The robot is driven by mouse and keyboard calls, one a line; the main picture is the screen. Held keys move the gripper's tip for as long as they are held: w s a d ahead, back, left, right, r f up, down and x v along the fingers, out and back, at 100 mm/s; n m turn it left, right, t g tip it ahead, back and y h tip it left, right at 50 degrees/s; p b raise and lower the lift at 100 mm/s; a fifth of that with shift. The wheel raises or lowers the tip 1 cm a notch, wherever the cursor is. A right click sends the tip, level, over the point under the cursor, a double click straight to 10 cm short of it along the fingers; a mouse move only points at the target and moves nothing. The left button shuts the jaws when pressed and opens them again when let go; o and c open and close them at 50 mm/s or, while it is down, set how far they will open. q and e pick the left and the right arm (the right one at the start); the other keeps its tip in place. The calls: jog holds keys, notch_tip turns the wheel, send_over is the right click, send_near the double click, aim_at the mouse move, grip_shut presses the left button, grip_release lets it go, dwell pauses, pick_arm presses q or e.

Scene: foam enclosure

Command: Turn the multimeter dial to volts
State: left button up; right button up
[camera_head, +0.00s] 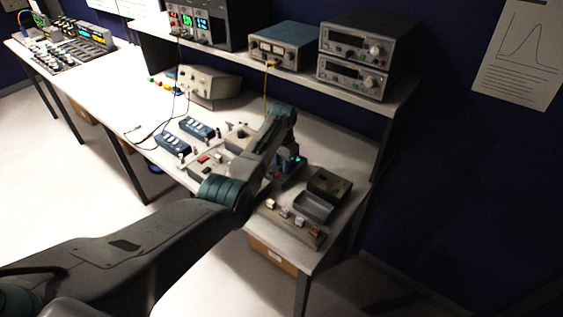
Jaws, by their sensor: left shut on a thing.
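My left arm reaches in from the left over the white bench, and its wrist bends down at the bench's right part. My left gripper (286,157) is small and dark here, at a dark device with a teal-green lit spot, which looks like the multimeter (291,175). The gripper is shut on what appears to be its dial. My arm and gripper hide the dial and much of the device's face, so I cannot read the dial's setting. My right gripper is not in view.
A grey tray (313,206) and a dark box (330,185) stand right of the device. A strip with several small blocks (290,222) lies along the front edge. Blue modules (198,128) and a beige instrument (208,84) are farther left. Instruments fill the raised shelf (300,79).

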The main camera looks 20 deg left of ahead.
pick_arm(q)
jog(key=shift+r, duration=0.1)
jog(key=o, duration=1)
jog(key=shift+d+r+b, duration=0.1)
jog(key=shift+r+b, duration=1.3)
jog(key=shift+r, duration=4)
